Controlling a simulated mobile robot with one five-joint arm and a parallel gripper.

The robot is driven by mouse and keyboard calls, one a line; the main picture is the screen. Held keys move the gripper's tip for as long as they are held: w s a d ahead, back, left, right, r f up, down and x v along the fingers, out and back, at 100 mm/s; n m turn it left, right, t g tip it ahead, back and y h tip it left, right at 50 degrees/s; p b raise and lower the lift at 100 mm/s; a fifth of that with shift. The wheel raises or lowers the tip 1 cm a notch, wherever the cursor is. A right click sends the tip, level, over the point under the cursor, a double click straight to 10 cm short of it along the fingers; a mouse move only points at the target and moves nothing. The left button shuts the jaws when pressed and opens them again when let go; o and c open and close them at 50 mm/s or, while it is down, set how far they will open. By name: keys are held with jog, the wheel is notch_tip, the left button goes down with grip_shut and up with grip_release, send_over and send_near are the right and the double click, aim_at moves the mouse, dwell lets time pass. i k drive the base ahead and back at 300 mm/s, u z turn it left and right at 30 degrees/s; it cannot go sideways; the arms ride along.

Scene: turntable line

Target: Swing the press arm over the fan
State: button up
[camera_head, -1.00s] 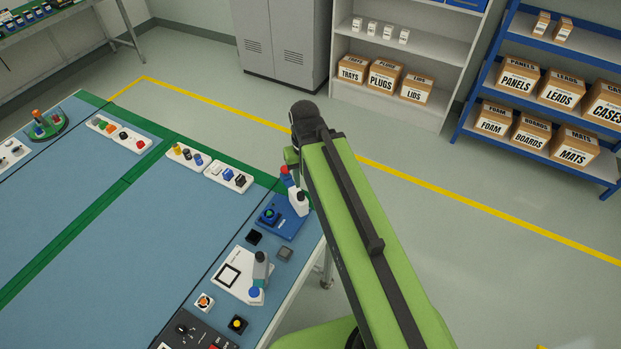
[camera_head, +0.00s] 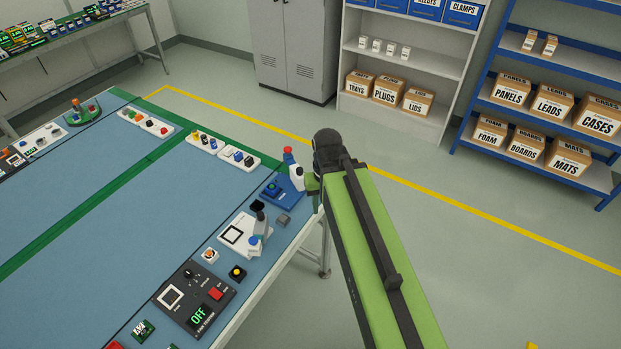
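A blue stand (camera_head: 270,194) near the table's right edge has a round dark part with a blue-green top on its base. Beside it rises a white and blue arm (camera_head: 296,178) with a red knob, apparently to the side of the round part. A white plate (camera_head: 230,247) nearby has a black square outline and a grey post arm with a blue knob (camera_head: 253,240). I cannot tell for sure which part is the fan. My green arm reaches up the right side, its dark wrist just right of the blue stand. My gripper's fingers are hidden.
The blue-topped table (camera_head: 120,235) also carries a control box (camera_head: 195,297) reading OFF, a yellow button (camera_head: 237,272) and white strips of small parts (camera_head: 220,150). Shelves with labelled boxes (camera_head: 404,98) stand at the back.

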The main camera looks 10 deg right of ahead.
aim_at(294, 168)
jog(key=u, duration=0.25)
jog(key=i, duration=0.8)
jog(key=u, duration=1.55)
jog(key=k, duration=1)
jog(key=z, duration=0.4)
jog(key=i, duration=1)
